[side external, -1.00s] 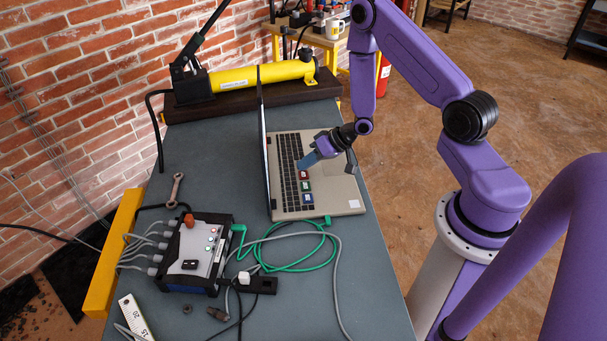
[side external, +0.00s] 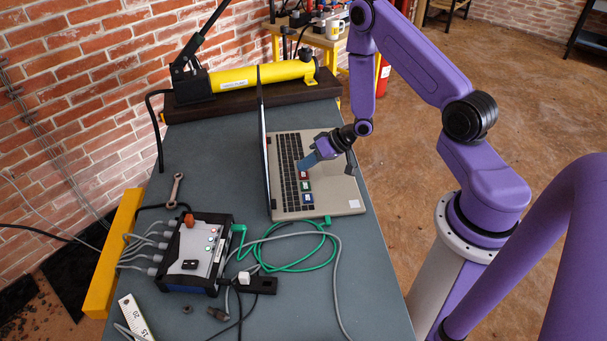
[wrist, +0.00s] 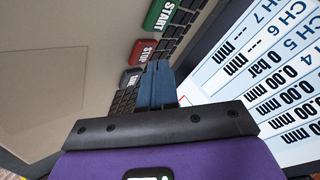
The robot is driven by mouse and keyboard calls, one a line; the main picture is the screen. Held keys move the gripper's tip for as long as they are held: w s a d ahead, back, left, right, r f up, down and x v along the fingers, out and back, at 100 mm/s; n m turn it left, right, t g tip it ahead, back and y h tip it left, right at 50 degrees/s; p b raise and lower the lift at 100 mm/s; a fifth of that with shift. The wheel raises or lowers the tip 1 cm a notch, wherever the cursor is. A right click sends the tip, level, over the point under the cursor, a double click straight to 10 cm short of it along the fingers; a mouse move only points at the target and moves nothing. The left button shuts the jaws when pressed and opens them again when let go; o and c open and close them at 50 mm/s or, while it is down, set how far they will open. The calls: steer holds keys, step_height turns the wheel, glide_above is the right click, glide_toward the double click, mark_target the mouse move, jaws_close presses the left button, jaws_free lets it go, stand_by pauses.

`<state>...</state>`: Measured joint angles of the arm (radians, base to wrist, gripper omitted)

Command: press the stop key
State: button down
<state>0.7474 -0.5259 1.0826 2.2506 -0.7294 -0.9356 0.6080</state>
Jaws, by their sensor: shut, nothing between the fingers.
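The red stop key (wrist: 142,52) is on the laptop (side external: 342,190), between the green start key (wrist: 160,14) and a grey key (wrist: 130,77) in the wrist view. The red key also shows in the side view (side external: 304,176), just in front of my fingertips. My gripper (wrist: 158,64) is shut and empty, with its blue fingers together. Its tips lie close beside the stop key, toward the keyboard side in the wrist view. I cannot tell whether they touch anything. In the side view my gripper (side external: 304,166) is low over the laptop, and its fingers hide part of the deck.
The laptop screen (wrist: 270,75) stands upright close to my fingers. A connector box (side external: 195,250), green cable (side external: 300,268) and wrench (side external: 174,189) lie on the grey table (side external: 380,318). A yellow hand pump (side external: 262,76) stands behind the laptop.

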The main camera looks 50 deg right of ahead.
mark_target(307, 174)
steer(key=shift+f, duration=0.2)
steer(key=shift+f, duration=0.35)
stand_by(0.6)
stand_by(0.4)
steer(key=shift+r, duration=0.75)
steer(key=shift+r, duration=2.55)
